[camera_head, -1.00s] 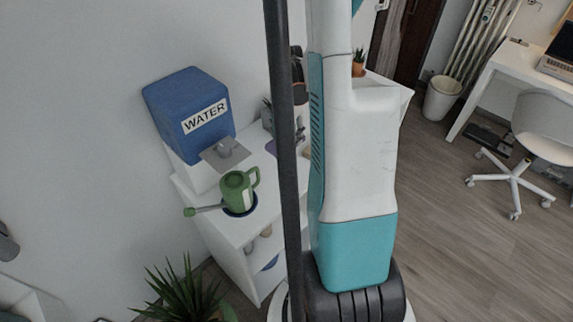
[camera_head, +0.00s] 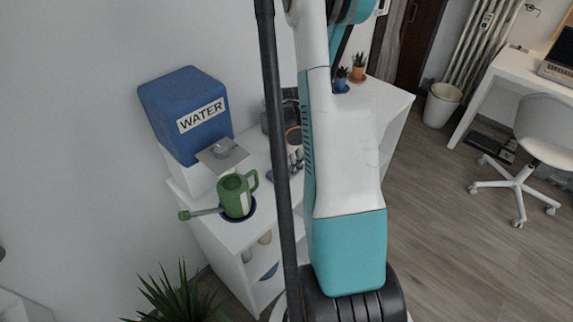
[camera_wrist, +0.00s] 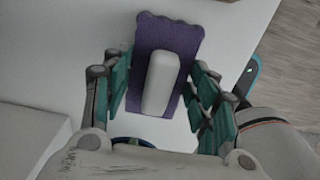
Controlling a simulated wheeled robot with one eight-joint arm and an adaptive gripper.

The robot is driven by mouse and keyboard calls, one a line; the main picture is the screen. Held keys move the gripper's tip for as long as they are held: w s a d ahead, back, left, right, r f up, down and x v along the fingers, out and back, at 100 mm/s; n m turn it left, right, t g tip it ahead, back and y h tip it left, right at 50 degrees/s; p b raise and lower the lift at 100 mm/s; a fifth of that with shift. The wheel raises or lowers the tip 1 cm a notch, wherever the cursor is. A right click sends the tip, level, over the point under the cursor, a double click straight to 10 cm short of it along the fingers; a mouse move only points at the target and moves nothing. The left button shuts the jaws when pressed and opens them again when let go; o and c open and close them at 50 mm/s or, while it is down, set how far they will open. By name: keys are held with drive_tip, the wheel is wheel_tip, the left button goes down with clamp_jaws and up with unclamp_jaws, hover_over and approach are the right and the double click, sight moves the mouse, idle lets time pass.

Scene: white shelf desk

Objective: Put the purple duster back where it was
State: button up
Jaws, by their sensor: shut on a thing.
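The purple duster (camera_wrist: 188,45) shows in the wrist view, with its pale block-shaped handle (camera_wrist: 163,82) facing the camera. My gripper (camera_wrist: 160,78) has its teal-and-grey fingers on either side of the duster and is shut on it. The white desk top (camera_wrist: 60,45) lies behind the duster; I cannot tell whether the duster touches it. In the head view, my own arm and a dark pole hide most of the gripper and the duster.
On the white shelf desk (camera_head: 365,115) stand a blue water dispenser (camera_head: 190,105), a green watering can (camera_head: 237,194) and small potted plants (camera_head: 358,72) at the far end. A larger plant (camera_head: 175,295) is at the near side. Open floor (camera_head: 430,240) lies right.

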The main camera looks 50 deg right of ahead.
sight(287, 162)
drive_tip(key=o, duration=0.9)
drive_tip(key=shift+o, duration=0.2)
wheel_tip(287, 162, up, 12)
drive_tip(key=p, duration=0.4)
